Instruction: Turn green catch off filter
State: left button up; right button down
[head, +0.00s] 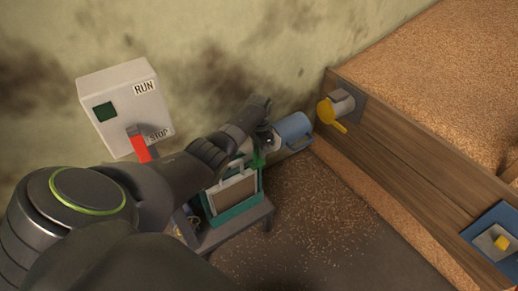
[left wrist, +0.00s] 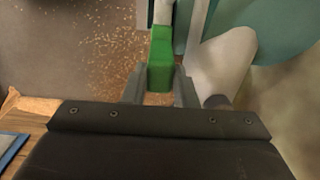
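The green catch (head: 258,160) is on the upper edge of the filter, a teal frame (head: 233,213) with a tan panel, standing on a small grey stand. In the left wrist view the green catch (left wrist: 160,58) lies between the two grey fingers of my left gripper (left wrist: 160,88). The fingers appear to press on both its sides, with little or no gap. In the head view my left gripper (head: 262,142) is above the filter, and its arm hides part of the stand and the catch. My right gripper is not in view.
A control box (head: 112,100) marked RUN and STOP, with a red lever (head: 140,148), is on the wall at left. A wooden bin wall (head: 400,140) with a yellow handle (head: 327,112) stands at right. Grain litters the floor.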

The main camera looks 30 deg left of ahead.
pick_arm(q)
jog(key=c, duration=0.4)
jog(key=shift+m, duration=0.3)
jog(key=shift+m+p, duration=0.4)
jog(key=shift+m, duration=0.2)
jog(key=shift+r+m+p, duration=0.1)
jog(key=shift+m+p, duration=0.25)
jog(key=shift+m, duration=0.85)
jog(key=m, duration=0.6)
jog(key=shift+m+p, duration=0.3)
jog(key=shift+p, duration=0.05)
jog(key=m, duration=0.4)
jog(key=shift+m, duration=1.5)
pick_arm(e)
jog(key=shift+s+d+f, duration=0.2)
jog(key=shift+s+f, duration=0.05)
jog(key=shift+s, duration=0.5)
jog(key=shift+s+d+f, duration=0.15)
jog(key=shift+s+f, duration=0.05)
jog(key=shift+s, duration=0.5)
